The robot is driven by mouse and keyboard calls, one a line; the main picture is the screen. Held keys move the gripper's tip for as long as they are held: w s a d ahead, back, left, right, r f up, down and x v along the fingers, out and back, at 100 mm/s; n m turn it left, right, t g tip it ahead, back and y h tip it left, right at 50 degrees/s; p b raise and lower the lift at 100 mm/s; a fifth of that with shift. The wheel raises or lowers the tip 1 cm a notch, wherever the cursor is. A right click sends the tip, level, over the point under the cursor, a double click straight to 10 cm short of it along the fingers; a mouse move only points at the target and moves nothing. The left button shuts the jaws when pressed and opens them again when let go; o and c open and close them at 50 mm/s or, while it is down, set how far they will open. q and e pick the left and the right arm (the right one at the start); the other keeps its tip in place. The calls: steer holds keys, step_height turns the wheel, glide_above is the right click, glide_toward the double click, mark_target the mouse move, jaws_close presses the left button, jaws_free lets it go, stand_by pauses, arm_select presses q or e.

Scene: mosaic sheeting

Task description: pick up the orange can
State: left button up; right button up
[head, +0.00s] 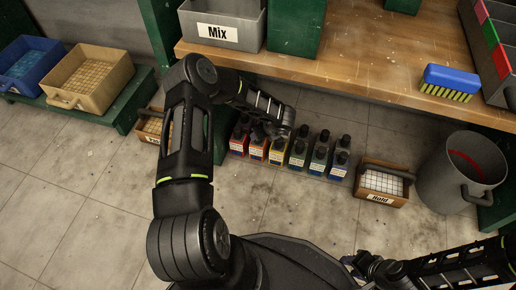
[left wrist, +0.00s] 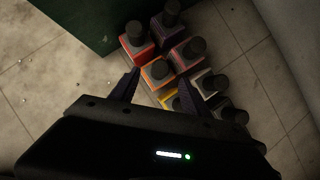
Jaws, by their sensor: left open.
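The orange can (left wrist: 156,73), with a dark cap, stands among several similar dark-capped cans on the floor below the bench. It also shows in the head view (head: 257,152), partly covered by my left arm's end. In the left wrist view, my left gripper (left wrist: 158,80) is open, its two dark fingers reaching toward the orange can, one on either side in the picture. Whether they touch it I cannot tell. My right gripper (head: 362,266) is low at the right in the head view, away from the cans; its jaw state is unclear.
A red can (left wrist: 137,44) and a yellow can (left wrist: 171,102) stand close beside the orange one. A green bench leg (left wrist: 85,20) is near. The wooden bench top (head: 350,75) overhangs behind. A small crate (head: 383,181) and grey bucket (head: 458,180) stand right.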

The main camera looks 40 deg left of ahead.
mark_target(258, 145)
arm_select(q)
steer(key=shift+b+x, duration=0.5)
steer(key=shift+x, duration=0.6)
steer(key=shift+f, duration=0.15)
steer(key=b+x, duration=0.3)
steer(key=x, duration=0.2)
steer(key=shift+s+d+f+b, duration=0.1)
steer(key=shift+d+b, duration=0.05)
steer(key=shift+b, duration=0.15)
steer(key=shift+f, duration=0.1)
jaws_close()
